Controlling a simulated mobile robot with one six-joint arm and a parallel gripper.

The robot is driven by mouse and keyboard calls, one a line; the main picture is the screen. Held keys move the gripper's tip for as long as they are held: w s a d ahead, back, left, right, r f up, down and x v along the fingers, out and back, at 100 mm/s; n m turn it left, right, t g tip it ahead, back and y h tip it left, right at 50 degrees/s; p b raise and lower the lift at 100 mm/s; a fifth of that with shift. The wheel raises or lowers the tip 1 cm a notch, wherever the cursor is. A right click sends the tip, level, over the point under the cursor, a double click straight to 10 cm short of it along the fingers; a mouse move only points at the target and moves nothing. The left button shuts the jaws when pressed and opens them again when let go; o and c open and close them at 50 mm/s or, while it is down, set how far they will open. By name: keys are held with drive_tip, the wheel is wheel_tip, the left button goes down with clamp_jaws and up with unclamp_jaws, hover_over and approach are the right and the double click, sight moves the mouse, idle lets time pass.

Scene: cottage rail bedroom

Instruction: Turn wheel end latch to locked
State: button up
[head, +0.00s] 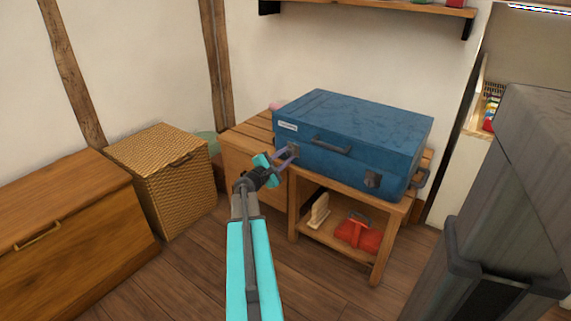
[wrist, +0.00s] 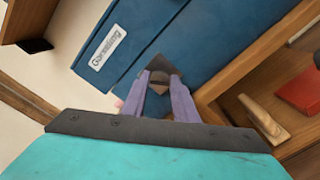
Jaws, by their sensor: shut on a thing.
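A blue suitcase (head: 350,120) lies flat on a wooden stand, with a carry handle (head: 331,144) on its front face. A grey latch (head: 293,151) sits at the left of that face, below a white name label (head: 288,126). A second latch (head: 372,179) is near the right end. My gripper (head: 289,153) is at the left latch, its purple fingers shut on the latch's dark knob. The wrist view shows the knob of this latch (wrist: 160,76) between the fingertips. The fingers partly hide the latch; I cannot tell whether it is locked. No wheels are visible.
The wooden stand (head: 290,222) has a lower shelf holding a red object (head: 360,233) and a pale wooden piece (head: 318,212). A wicker basket (head: 160,180) and a wooden chest (head: 65,225) are at left. A large grey piece (head: 500,200) blocks the right foreground.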

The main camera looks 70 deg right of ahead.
drive_tip(key=m+b, duration=0.1)
drive_tip(key=b, duration=0.1)
drive_tip(key=m+b, duration=0.3)
drive_tip(key=b, duration=0.1)
drive_tip(key=shift+s+f+m+b, duration=0.1)
drive_tip(key=shift+f+m+b, duration=0.2)
drive_tip(key=m+b, duration=0.2)
drive_tip(key=b, duration=0.1)
drive_tip(key=shift+r, duration=0.15)
drive_tip(key=shift+m+b, duration=0.3)
drive_tip(key=shift+m, duration=0.1)
drive_tip(key=o, duration=1)
drive_tip(key=shift+a, duration=0.15)
drive_tip(key=p+v, duration=0.3)
drive_tip(key=v, duration=1)
drive_tip(key=shift+a+p, duration=0.2)
drive_tip(key=shift+p, duration=0.2)
